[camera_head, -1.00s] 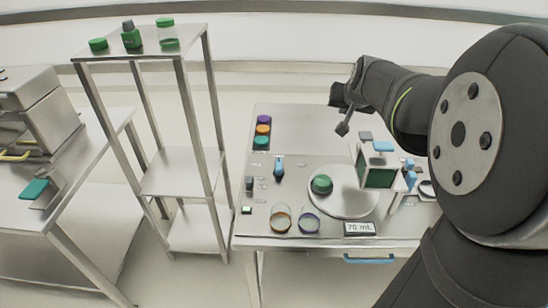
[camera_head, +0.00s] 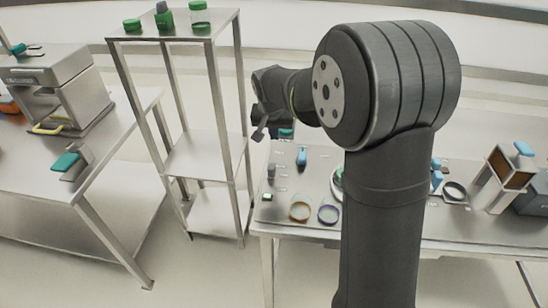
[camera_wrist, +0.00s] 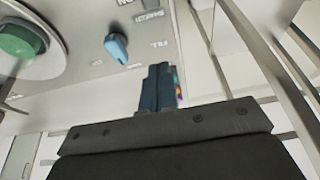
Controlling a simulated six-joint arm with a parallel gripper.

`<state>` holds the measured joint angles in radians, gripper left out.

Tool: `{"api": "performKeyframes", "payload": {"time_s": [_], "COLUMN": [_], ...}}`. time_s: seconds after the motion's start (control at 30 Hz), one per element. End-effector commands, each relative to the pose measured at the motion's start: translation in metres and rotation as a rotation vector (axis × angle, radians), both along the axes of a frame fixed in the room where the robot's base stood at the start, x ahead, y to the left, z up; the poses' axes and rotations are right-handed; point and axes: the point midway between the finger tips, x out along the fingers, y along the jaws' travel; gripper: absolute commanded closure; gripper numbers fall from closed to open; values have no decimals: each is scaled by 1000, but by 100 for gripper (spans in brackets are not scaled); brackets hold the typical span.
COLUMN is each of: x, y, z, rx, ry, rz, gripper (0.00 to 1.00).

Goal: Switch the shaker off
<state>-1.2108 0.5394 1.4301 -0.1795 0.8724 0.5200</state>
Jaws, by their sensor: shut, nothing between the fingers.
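My gripper (camera_head: 260,125) is at the back left of the work table in the head view, in the air near its left edge. Its fingers are together and empty in the wrist view (camera_wrist: 157,88). A blue lever-like piece (camera_head: 302,156) stands on the table's panel, right of and below the gripper in the head view. A round pale plate (camera_wrist: 52,66) with a green cap (camera_wrist: 22,40) lies at the wrist view's upper left. I cannot tell which part is the shaker's switch.
Two ring-shaped dishes (camera_head: 300,211) lie at the table's front left. A metal shelf rack (camera_head: 205,165) with green-capped bottles on top stands close left of the table. My arm hides the table's middle. A framed stand (camera_head: 505,182) is at the right.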

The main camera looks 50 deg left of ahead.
Motion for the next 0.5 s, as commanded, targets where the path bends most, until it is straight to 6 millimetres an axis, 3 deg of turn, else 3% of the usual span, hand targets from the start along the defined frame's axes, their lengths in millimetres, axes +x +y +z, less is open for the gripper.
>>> {"api": "performKeyframes", "payload": {"time_s": [0.33, 0.5], "x": [1, 5], "y": [0, 4], "z": [-2, -21], "rx": [0, -3], "ry": [1, 1], "rz": [-1, 0], "gripper": [100, 100]}}
